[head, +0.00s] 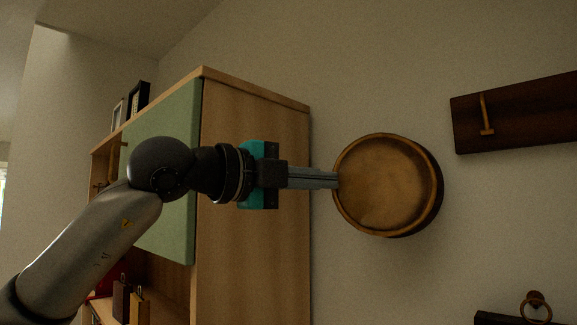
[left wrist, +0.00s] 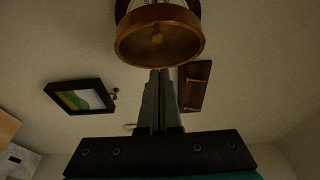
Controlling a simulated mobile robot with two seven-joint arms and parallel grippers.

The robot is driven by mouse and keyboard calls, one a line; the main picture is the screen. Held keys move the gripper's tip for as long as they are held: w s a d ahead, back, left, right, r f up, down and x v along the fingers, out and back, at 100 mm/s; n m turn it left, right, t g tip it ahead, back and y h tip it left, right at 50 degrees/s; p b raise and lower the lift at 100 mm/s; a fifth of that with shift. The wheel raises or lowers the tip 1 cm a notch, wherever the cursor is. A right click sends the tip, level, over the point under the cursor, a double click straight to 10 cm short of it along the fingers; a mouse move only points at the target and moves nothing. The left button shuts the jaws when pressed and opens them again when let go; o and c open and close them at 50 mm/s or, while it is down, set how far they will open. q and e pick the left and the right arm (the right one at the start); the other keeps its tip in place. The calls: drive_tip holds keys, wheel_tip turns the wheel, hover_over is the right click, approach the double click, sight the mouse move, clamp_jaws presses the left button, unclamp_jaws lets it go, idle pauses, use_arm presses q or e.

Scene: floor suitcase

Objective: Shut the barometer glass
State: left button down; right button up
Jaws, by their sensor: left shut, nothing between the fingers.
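The barometer (head: 388,185) is a round, brass-rimmed wooden case on the wall, right of centre in the head view. Its round front faces me; a darker side shows along its right edge. In the left wrist view the round brass rim (left wrist: 160,45) is at the top, with a small knob inside and dark wood behind it. I cannot tell how far the glass stands from the case. My left gripper (head: 336,180) is shut and empty, its tips at the rim's left edge; whether they touch is unclear. It also shows in the left wrist view (left wrist: 160,75). My right gripper is out of view.
A wooden cabinet (head: 250,250) with a green door (head: 165,115) stands left, behind my left arm. A dark board (head: 520,112) with a brass hook hangs right of the barometer. A ring on a dark mount (head: 535,305) is at lower right. Wall below the barometer is bare.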

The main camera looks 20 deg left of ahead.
use_arm(q)
drive_tip(key=w, duration=0.1)
drive_tip(key=w+a+p, duration=0.1)
drive_tip(key=w, duration=0.1)
drive_tip(key=shift+w, duration=0.25)
drive_tip(key=w, duration=0.1)
drive_tip(key=w+a, duration=0.1)
drive_tip(key=w, duration=0.1)
drive_tip(key=w+a+p, duration=0.1)
drive_tip(key=shift+w+a, duration=0.15)
drive_tip(key=shift+a, duration=0.25)
idle(0.3)
